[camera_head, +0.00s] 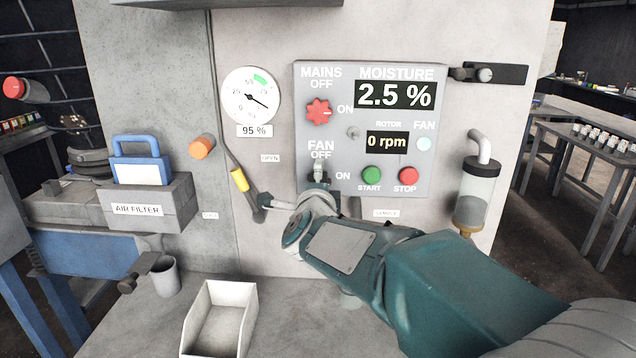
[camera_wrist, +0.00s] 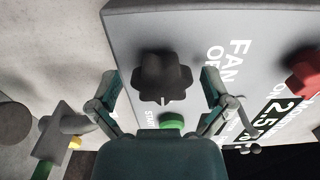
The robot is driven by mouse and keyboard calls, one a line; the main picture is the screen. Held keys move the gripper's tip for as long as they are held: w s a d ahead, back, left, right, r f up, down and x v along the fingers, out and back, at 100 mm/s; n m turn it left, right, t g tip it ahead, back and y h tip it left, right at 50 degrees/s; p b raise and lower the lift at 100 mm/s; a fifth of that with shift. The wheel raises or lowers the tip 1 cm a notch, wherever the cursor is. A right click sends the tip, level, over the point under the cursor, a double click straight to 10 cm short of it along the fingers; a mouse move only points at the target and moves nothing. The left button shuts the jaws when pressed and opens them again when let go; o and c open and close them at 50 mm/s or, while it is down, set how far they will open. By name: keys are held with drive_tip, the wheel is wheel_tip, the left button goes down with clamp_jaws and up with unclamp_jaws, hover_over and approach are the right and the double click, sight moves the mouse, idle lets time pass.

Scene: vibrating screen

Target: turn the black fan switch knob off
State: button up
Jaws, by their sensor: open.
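The black fan switch knob (camera_wrist: 162,76) is a lobed knob on the grey control panel (camera_head: 446,180). In the wrist view a small light mark shows at its lower rim, on the side toward the green START button (camera_wrist: 171,121). The FAN OFF label (camera_wrist: 228,75) lies to its right there. My gripper (camera_wrist: 160,84) is open, one finger on each side of the knob, with visible gaps; I cannot tell how far the tips are from the panel. In the head view my gripper (camera_head: 319,184) covers most of the knob, just below the FAN OFF label.
The red mains knob (camera_head: 319,112) sits above on the same panel. The green START (camera_head: 371,174) and red STOP (camera_head: 405,175) buttons are to the right. The rotor display (camera_head: 387,142) reads 0 rpm. A yellow-banded lever (camera_head: 240,180) hangs to the left.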

drive_tip(key=shift+a, duration=0.15)
drive_tip(key=c, duration=1.1)
drive_tip(key=shift+f+n, duration=0.1)
drive_tip(key=shift+n, duration=0.3)
drive_tip(key=n, duration=1.7)
drive_tip(key=o, duration=1.1)
